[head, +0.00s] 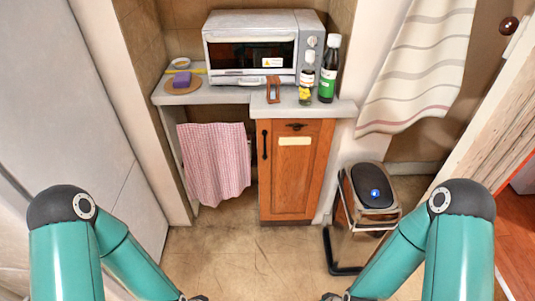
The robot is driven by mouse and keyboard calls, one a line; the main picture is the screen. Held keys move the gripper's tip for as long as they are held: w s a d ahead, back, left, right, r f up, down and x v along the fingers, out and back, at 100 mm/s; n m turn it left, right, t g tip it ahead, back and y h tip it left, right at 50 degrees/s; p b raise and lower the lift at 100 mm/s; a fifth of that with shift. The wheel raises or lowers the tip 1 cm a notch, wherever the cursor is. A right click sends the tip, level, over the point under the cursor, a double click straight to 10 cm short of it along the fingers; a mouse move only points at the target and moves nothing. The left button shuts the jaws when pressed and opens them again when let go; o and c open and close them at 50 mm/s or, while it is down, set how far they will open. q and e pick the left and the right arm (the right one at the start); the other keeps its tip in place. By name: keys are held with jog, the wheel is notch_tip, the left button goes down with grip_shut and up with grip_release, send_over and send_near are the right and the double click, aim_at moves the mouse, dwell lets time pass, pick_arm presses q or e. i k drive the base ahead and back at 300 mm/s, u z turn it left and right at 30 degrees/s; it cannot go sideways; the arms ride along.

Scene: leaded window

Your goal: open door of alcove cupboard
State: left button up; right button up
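The alcove cupboard (291,178) stands under the right part of the grey counter. Its orange-brown wooden door looks shut, with a black vertical handle (264,145) on its left side. A dark pull (297,126) and a pale label sit near the top of the front. My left gripper (194,298) and my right gripper (332,297) show only as small dark parts at the bottom edge, well below and in front of the cupboard. Their fingertips are cut off by the frame, so I cannot tell their state.
A checked towel (214,163) hangs left of the cupboard. A bin (372,189) in a black frame stands right of it. The floor (235,245) in front is clear.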

aim_at(293, 154)
jog(key=z, duration=0.05)
jog(key=i, duration=1)
jog(key=u, duration=0.05)
